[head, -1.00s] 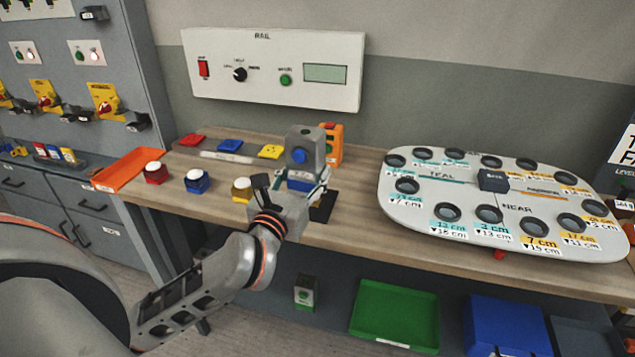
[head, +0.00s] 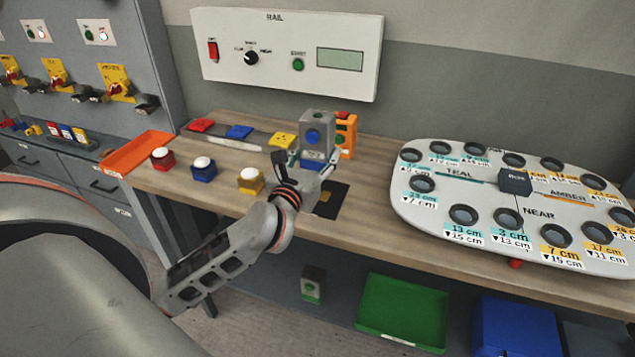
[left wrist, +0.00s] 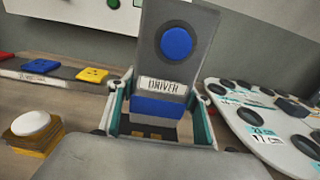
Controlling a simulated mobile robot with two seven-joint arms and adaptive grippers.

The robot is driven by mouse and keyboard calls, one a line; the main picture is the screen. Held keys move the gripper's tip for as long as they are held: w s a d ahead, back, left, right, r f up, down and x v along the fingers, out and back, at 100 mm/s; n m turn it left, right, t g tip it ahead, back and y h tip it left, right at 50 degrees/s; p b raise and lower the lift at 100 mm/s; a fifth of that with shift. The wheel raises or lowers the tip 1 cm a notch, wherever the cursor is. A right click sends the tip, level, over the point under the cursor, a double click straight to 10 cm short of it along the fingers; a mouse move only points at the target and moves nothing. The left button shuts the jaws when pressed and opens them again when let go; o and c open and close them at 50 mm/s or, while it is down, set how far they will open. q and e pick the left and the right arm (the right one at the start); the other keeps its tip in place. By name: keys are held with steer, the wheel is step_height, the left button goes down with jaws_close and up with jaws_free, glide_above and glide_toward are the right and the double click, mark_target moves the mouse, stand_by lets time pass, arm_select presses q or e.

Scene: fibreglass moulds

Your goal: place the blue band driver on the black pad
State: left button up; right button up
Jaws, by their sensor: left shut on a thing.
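The driver is a grey block (head: 316,132) with a blue round button on its face and a blue band low down. My left gripper (head: 311,168) is shut on it, one finger at each side of the band. In the left wrist view the driver (left wrist: 178,50) stands nearly upright between the fingers, its "DRIVER" label facing the camera. The black pad (head: 335,203) lies on the bench, below and slightly right of the driver in the head view, partly hidden by the gripper. I cannot tell the driver's exact height above the bench. My right gripper is not in view.
An orange block (head: 346,135) stands close behind the driver. Red (head: 162,160), blue (head: 203,170) and yellow (head: 250,181) push-buttons stand left of the gripper. A large white board with holes (head: 455,190) covers the right side. An orange tray (head: 137,152) is at far left.

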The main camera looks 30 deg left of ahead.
arm_select(q)
step_height(320, 180, down, 3)
steer(key=shift+f, duration=0.15)
steer(key=shift+f+b, duration=0.7)
steer(key=shift+f, duration=1.4)
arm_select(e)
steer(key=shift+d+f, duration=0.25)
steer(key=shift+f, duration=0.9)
arm_select(q)
steer(key=shift+f, duration=0.15)
steer(key=o, duration=1.9)
steer(key=shift+c, duration=0.2)
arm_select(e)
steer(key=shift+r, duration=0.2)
